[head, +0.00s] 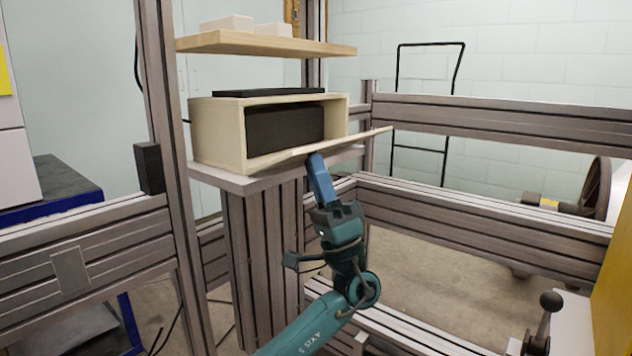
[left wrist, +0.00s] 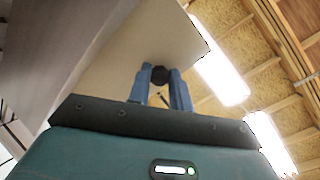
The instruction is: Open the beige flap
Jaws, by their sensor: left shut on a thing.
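The beige flap (head: 355,138) is the front of a beige wooden box (head: 219,133) on a shelf. It is swung down and outward, almost level, so the box front is open and a dark block (head: 285,130) shows inside. My left gripper (head: 317,160) is under the flap, with its fingers pointing up at it. In the left wrist view, the blue fingers (left wrist: 160,78) are shut on a small dark knob (left wrist: 160,74) on the flap's face (left wrist: 135,45). The knob is hidden in the head view. My right gripper is in neither view.
A wooden board (head: 265,43) with white blocks is above the box. A thin black slab (head: 268,92) lies on the box top. Grey metal posts (head: 165,130) and rails (head: 490,215) surround the area. Free room is in front of the flap.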

